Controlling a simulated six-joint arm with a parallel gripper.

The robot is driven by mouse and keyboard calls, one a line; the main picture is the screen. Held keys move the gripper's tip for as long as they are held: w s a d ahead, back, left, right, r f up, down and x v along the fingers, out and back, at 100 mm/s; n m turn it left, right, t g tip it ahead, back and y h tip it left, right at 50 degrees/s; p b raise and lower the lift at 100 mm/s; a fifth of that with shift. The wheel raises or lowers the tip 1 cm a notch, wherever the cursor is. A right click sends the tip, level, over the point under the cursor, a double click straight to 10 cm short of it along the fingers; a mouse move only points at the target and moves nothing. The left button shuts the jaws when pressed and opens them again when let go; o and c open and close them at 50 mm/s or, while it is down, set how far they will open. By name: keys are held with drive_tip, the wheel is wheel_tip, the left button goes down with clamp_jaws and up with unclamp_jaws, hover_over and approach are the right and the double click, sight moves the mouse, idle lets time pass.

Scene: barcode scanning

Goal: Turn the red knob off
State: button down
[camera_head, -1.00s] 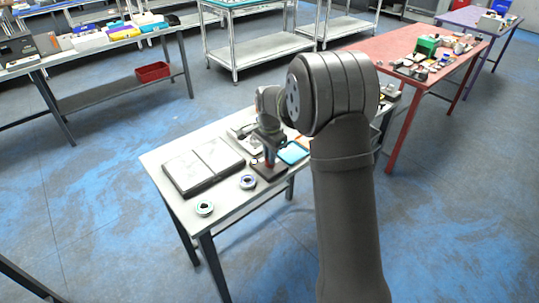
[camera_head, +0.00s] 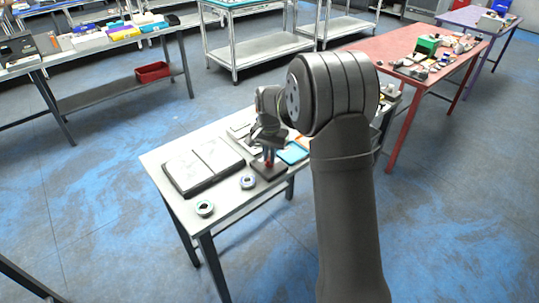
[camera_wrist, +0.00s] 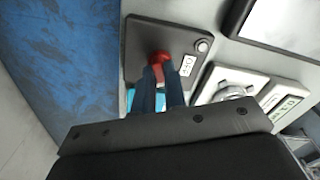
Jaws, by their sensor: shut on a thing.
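The red knob (camera_wrist: 160,57) sits on a dark plate (camera_wrist: 138,45) in the wrist view, beside a white label (camera_wrist: 187,65) that appears to read OFF. My gripper (camera_wrist: 161,72) is shut on the knob, with a finger at each side. Part of the knob is hidden between the fingers. In the head view, my gripper (camera_head: 269,153) points down over the dark plate (camera_head: 262,174) near the table's front edge. The red there is small and mostly covered.
A large white-and-grey panel (camera_head: 202,166) lies left on the light table. Two small round parts (camera_head: 204,208) (camera_head: 248,182) lie near its front edge. A blue item (camera_head: 293,153) is right of the dark plate. Grey boxes (camera_wrist: 232,86) are beside the plate.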

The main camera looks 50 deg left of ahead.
drive_tip(key=n, duration=1.2)
drive_tip(key=shift+n, duration=0.3)
drive_tip(key=shift+r, duration=0.1)
idle(0.3)
drive_tip(key=c, duration=1.5)
unclamp_jaws()
wheel_tip(320, 180, up, 17)
drive_tip(key=shift+r, duration=0.15)
